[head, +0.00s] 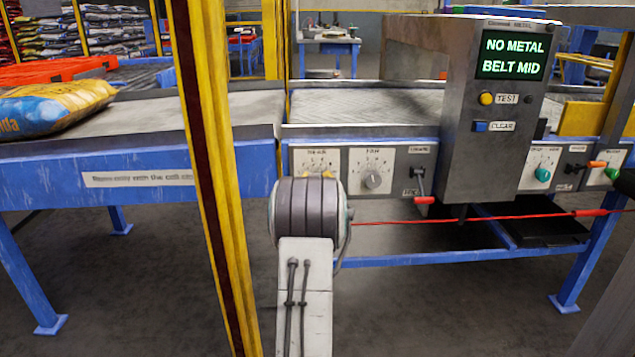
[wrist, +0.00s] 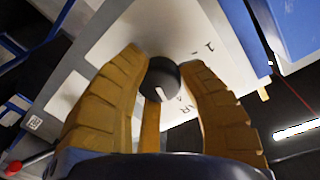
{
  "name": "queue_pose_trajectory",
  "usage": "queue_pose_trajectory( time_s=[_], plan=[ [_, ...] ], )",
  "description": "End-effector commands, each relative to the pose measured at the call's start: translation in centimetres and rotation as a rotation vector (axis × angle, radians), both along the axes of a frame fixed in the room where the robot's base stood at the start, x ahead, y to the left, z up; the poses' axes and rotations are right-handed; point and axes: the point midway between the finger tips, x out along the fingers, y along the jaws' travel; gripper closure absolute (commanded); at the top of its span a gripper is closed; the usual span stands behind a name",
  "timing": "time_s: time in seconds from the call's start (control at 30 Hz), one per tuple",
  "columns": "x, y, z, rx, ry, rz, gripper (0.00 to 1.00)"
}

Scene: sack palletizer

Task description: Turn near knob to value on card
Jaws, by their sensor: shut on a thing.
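The near knob (wrist: 160,76) is dark and round with a white pointer line. It sits on a pale plate with a printed scale, where a 1 and a 4 show. My gripper (wrist: 163,66) has its yellow fingers shut on the knob from both sides in the wrist view. In the head view my arm hides the knob. Only the top of its plate (head: 317,157) and a bit of yellow finger show. The far knob (head: 372,180) is grey, on its own plate to the right. I cannot make out a card with a value.
A grey control box (head: 490,120) with a screen reading NO METAL, BELT MID stands to the right. A lever (head: 421,185) and a red cord (head: 470,220) are right of my arm. A yellow post (head: 212,170) stands left. A sack (head: 55,105) lies on the conveyor.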

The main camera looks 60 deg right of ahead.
Motion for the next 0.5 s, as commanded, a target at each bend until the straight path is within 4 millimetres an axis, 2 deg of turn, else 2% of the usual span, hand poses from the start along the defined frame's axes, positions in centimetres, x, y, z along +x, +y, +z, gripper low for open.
queue_pose_trajectory(
  time_s=[0.03, 0.5],
  plan=[
    [-0.04, -0.15, 0.66, -0.003, -0.026, -0.002, 0.96],
    [0.01, -0.12, 0.7, 0.044, -0.1, -0.005, 0.96]
  ],
)
